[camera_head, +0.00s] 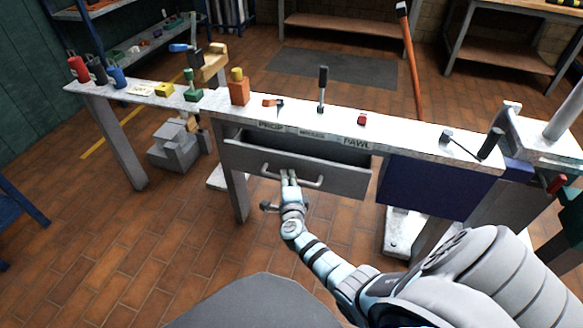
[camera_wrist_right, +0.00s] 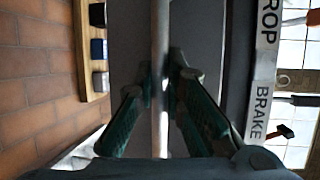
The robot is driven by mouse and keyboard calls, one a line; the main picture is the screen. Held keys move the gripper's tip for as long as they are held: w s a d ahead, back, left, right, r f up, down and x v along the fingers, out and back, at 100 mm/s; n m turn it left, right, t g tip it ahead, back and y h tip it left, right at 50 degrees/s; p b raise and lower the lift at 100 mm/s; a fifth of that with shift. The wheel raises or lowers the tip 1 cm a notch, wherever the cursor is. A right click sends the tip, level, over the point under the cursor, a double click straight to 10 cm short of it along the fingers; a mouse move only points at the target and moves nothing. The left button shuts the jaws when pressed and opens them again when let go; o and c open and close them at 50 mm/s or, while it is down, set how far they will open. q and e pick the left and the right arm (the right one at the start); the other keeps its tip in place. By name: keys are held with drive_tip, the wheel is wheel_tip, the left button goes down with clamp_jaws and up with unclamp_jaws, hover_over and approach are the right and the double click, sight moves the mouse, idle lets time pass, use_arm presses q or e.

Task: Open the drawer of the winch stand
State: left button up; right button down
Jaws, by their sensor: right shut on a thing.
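The grey drawer (camera_head: 325,174) of the winch stand (camera_head: 300,119) is pulled out part way, and a dark gap shows behind its front. Its bar handle (camera_head: 312,184) runs across the drawer front. My right gripper (camera_head: 290,178) is at the left-middle part of the handle, shut on it. In the right wrist view the handle (camera_wrist_right: 160,60) stands upright in the picture between the fingers of my right gripper (camera_wrist_right: 162,95). The drawer's inside is mostly hidden. My left gripper is not in view.
On the bench top stand an orange block (camera_head: 239,90), a black-handled lever (camera_head: 322,88) and a small red piece (camera_head: 362,118). A blue panel (camera_head: 433,186) is right of the drawer. An orange-handled tool (camera_head: 411,60) leans behind. The tiled floor (camera_head: 150,250) at the left front is clear.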

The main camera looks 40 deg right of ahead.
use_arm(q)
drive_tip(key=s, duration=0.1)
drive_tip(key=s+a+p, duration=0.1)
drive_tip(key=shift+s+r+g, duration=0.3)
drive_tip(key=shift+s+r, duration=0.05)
use_arm(e)
drive_tip(key=s+a, duration=0.1)
drive_tip(key=a, duration=0.1)
drive_tip(key=s+a, duration=0.2)
drive_tip(key=shift+s+a, duration=0.15)
drive_tip(key=shift+a, duration=0.2)
drive_tip(key=c, duration=1.9)
unclamp_jaws()
